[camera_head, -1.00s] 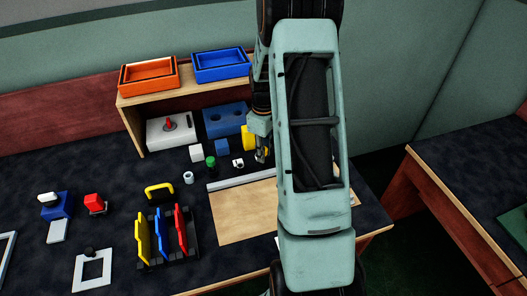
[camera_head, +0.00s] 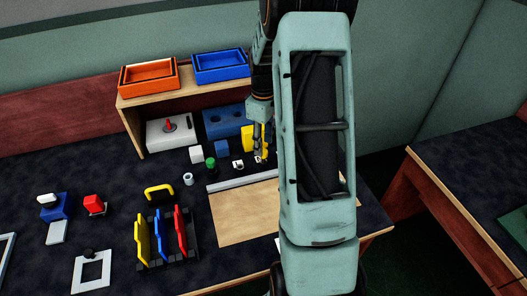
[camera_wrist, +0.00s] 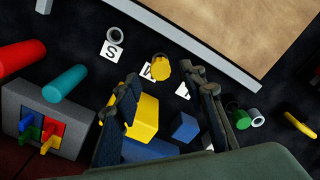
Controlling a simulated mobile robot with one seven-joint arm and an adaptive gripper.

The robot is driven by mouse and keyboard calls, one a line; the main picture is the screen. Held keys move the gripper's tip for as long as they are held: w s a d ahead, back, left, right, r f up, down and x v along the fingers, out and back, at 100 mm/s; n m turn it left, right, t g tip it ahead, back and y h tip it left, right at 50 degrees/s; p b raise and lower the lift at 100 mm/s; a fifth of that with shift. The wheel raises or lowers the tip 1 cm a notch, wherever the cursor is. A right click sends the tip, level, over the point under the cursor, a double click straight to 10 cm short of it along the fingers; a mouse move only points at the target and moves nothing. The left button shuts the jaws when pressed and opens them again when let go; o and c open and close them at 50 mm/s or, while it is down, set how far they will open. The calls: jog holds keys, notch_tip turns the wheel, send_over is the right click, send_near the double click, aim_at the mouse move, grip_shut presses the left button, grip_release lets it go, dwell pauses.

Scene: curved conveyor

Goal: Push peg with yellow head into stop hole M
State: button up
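My gripper (camera_wrist: 163,86) is open, its two dark fingers spread apart with nothing held between them. In the wrist view the yellow peg head (camera_wrist: 160,69) shows just beyond the fingertips, roughly between them. It sits beside a white letter tag (camera_wrist: 147,73), partly covered and seemingly M. The hole under the head is hidden, so I cannot tell how deep the peg is. In the head view my gripper (camera_head: 262,148) points down at the back of the table, close to a yellow piece that blends with the fingers.
A tag S (camera_wrist: 112,51) and a grey ring lie left of the peg. A yellow block (camera_wrist: 144,112), a blue cube (camera_wrist: 185,127) and a green piece (camera_wrist: 239,118) stand close by. A grey rail (camera_wrist: 205,52) edges the wooden board (camera_wrist: 250,35).

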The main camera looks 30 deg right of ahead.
aim_at(264, 151)
notch_tip(264, 151, up, 6)
jog(key=shift+r, duration=0.25)
dwell(0.5)
